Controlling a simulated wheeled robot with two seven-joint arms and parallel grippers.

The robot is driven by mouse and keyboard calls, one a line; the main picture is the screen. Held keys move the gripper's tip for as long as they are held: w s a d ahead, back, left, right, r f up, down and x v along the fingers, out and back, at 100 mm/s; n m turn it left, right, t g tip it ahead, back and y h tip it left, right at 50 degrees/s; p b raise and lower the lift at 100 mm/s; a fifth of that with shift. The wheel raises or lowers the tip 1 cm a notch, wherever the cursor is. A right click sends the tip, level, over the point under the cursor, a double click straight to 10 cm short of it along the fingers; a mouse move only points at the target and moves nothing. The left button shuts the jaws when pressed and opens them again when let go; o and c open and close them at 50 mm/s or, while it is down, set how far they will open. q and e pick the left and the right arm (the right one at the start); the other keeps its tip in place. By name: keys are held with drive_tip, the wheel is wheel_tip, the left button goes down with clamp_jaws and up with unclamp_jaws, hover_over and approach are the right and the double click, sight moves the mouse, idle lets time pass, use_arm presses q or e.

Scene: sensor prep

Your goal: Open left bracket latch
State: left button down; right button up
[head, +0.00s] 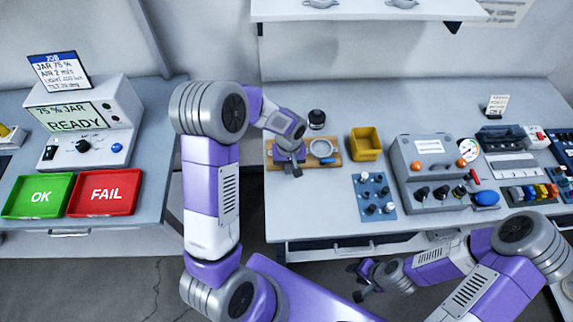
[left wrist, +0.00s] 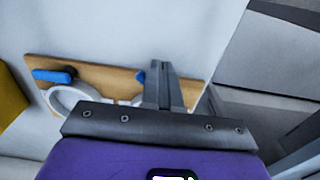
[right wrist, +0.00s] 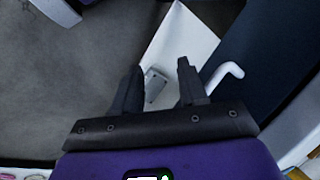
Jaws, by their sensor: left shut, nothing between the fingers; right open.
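The wooden bracket board (head: 334,162) lies on the bench in the head view and also shows in the left wrist view (left wrist: 105,77). It carries two round brackets. The right bracket (head: 321,149) is a pale ring; in the left wrist view this ring (left wrist: 52,97) has a blue latch (left wrist: 50,76) with a dark knob. The left bracket (left wrist: 137,101) is mostly hidden behind my left gripper (left wrist: 158,66); its blue latch (left wrist: 140,76) shows right beside the fingers, contact unclear. My left gripper is shut and empty. My right gripper (right wrist: 160,70) is open and empty, low before the bench.
A dark-lidded jar (head: 316,119) stands behind the board, and a yellow bin (head: 366,144) to its right. A blue connector plate (head: 374,197) and a grey control box (head: 433,170) stand further right. Green (head: 38,195) and red (head: 104,193) trays lie on the left bench.

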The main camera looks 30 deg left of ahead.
use_arm(q)
drive_tip(key=shift+w+d, duration=0.3)
drive_tip(key=shift+w, duration=0.1)
idle(0.5)
drive_tip(key=shift+w+d, duration=0.15)
drive_tip(key=shift+w, duration=0.35)
idle(0.4)
drive_tip(key=shift+r, duration=0.1)
drive_tip(key=shift+s+d+r+p, duration=0.1)
drive_tip(key=shift+s+r+p, duration=0.05)
drive_tip(key=shift+r+p, duration=1.1)
drive_tip(key=shift+s+d+r+p, duration=0.1)
drive_tip(key=shift+r+p, duration=0.6)
drive_tip(key=shift+r, duration=0.95)
